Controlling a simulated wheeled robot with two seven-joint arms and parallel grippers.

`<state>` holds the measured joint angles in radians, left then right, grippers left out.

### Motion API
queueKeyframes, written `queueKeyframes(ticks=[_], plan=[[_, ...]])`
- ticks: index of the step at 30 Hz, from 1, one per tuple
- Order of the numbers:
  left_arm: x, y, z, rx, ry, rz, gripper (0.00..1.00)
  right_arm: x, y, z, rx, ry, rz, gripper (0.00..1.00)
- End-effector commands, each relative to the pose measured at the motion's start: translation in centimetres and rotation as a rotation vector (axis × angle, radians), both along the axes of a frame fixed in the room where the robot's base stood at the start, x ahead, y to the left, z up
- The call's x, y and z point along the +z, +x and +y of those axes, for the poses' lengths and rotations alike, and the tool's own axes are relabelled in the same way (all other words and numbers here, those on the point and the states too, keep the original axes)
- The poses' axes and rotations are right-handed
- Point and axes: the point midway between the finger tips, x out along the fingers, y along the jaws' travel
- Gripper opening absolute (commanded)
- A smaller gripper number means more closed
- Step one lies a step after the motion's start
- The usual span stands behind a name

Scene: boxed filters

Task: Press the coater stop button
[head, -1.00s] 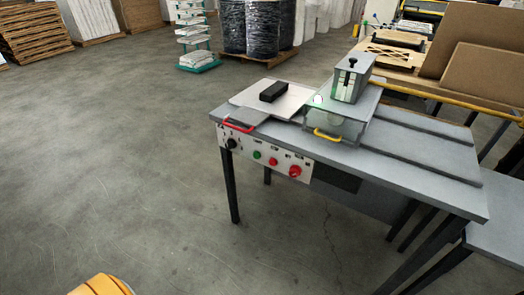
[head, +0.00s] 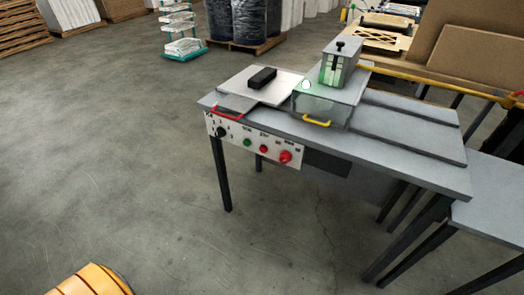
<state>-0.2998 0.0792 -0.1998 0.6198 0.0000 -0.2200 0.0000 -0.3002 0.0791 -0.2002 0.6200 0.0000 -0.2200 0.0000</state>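The coater is a grey table (head: 405,160) with a white control panel (head: 217,122) on its front edge. The panel carries a black knob (head: 221,132), a green button (head: 247,142), a small red button (head: 264,148) and a larger red button (head: 285,157). The panel's lettering is too small to read, so I cannot tell which red button is the stop. A metal unit (head: 340,64) with a yellow handle (head: 317,122) stands on the table. Neither gripper is in view.
A black block (head: 263,78) lies on a white plate (head: 280,91) on the table. A red handle (head: 227,113) is at the left corner. Another grey table (head: 490,205) adjoins at right. Wrapped pallets (head: 236,20) stand behind.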

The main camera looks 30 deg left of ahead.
Motion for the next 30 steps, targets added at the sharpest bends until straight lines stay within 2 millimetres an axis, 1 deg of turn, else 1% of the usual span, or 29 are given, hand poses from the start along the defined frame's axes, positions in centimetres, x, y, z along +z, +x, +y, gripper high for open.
queueKeyframes(ticks=[1,2,3,5,6,30], plan=[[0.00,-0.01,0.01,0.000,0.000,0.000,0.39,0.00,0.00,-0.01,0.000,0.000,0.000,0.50],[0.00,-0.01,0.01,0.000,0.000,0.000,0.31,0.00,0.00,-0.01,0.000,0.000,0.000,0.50],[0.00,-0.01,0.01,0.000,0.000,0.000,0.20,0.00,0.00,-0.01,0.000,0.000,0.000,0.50],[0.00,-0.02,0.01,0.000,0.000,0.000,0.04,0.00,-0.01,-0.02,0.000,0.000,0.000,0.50],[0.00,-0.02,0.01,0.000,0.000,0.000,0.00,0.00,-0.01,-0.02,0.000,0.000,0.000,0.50],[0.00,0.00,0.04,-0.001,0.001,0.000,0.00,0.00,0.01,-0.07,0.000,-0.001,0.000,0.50]])
